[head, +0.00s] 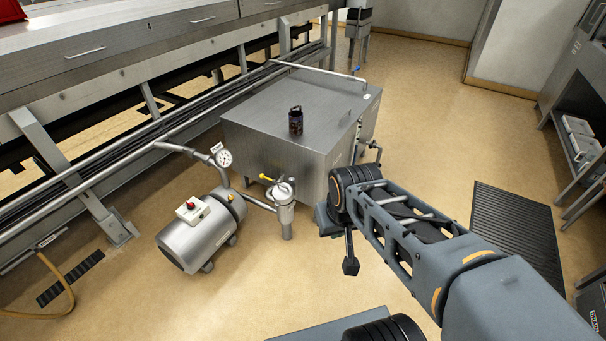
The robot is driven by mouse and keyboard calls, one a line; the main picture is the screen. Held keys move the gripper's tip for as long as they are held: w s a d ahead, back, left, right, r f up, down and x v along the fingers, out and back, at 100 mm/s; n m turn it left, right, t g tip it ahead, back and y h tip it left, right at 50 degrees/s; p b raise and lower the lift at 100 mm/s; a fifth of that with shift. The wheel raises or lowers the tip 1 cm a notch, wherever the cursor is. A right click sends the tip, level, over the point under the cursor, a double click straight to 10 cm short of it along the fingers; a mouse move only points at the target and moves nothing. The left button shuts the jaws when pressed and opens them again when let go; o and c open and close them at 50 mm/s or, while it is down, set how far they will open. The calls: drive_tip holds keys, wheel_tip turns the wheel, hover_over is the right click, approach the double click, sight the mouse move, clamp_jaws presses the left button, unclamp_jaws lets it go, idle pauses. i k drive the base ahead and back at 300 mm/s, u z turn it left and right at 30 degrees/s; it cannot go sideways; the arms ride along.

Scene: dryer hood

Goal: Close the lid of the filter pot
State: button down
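The filter pot (286,217) is a small upright steel cylinder on the pipework in front of the big steel tank, left of my arm. A pale round lid (284,190) shows at its top; it is too small to tell how far it is open. My gripper (350,265) is at the end of my arm, right of the pot and apart from it. Only a dark part of it hangs down below the wrist. Its fingers cannot be made out, and nothing is seen held in it.
A yellow-handled valve (268,178) sits just left of the lid. A pressure gauge (223,158) and a motor pump (199,233) stand further left. The steel tank (270,130) rises behind, with a dark can (295,121) on top. The floor in front of the pot is clear.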

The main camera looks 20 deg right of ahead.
sight(283, 193)
drive_tip(key=z, duration=0.3)
drive_tip(key=i, duration=0.8)
drive_tip(key=u, duration=0.45)
drive_tip(key=i, duration=0.55)
drive_tip(key=u, duration=0.5)
